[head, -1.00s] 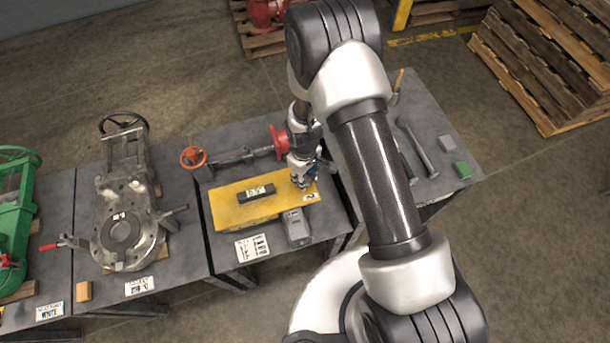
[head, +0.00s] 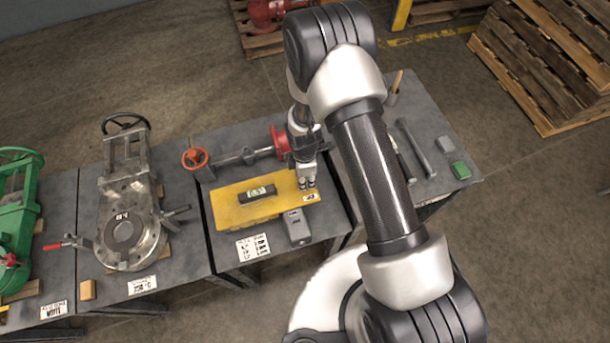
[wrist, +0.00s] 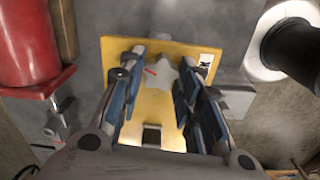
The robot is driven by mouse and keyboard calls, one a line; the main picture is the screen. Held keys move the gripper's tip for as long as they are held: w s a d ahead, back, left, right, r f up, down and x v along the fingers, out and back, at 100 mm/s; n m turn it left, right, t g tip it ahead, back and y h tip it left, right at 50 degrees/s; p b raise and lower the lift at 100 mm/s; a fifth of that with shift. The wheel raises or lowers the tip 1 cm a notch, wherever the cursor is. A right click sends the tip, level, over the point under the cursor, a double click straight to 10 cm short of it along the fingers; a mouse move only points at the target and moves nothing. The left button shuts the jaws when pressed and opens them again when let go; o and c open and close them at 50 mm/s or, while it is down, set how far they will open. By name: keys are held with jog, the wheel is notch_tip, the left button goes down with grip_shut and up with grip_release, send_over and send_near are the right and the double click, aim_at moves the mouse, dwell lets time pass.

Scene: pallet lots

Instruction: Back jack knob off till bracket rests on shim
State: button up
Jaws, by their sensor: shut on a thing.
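The yellow bracket plate (head: 228,207) lies on the middle bench. My gripper (head: 307,186) points down at the bracket's right end. In the wrist view, its blue-padded fingers (wrist: 161,95) stand on both sides of a pale star-shaped jack knob (wrist: 162,84) over the yellow plate (wrist: 150,50), and it is shut on the knob. A short red mark shows beside the knob. No shim can be made out, and the bracket's underside is hidden.
A grey box (head: 297,227) and a printed card (head: 252,247) lie in front of the bracket. A red-flanged valve (head: 240,156) with a red handwheel lies behind. A large grey valve (head: 124,225) stands left.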

jog(key=n+p, duration=0.2)
jog(key=n, duration=0.4)
jog(key=shift+w+r+n, duration=0.1)
jog(key=shift+r+n, duration=0.05)
jog(key=shift+n, duration=0.15)
jog(key=n+p, duration=0.2)
jog(key=n, duration=0.4)
jog(key=shift+n, duration=0.3)
jog(key=o, duration=1)
jog(key=shift+o, duration=0.2)
notch_tip(320, 180, up, 12)
dwell(0.5)
